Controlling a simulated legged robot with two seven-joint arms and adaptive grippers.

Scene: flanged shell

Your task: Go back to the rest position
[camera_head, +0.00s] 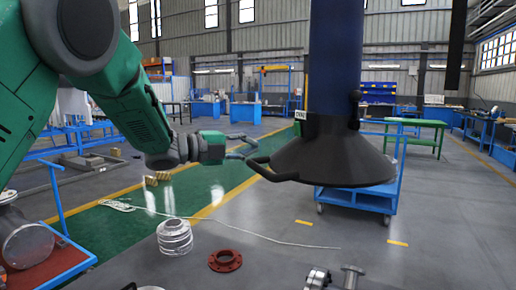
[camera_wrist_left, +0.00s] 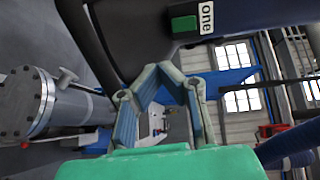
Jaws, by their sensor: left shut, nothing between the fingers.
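My left gripper (camera_head: 252,147) reaches in from the left on a green arm. My right gripper is not in view.
A blue cart (camera_head: 355,197) stands behind the flange. A ribbed metal part (camera_head: 174,237) and a red ring flange (camera_head: 225,260) lie on the floor below. A red-topped cart (camera_head: 60,262) is at lower left. A green table (camera_head: 418,124) stands back right.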

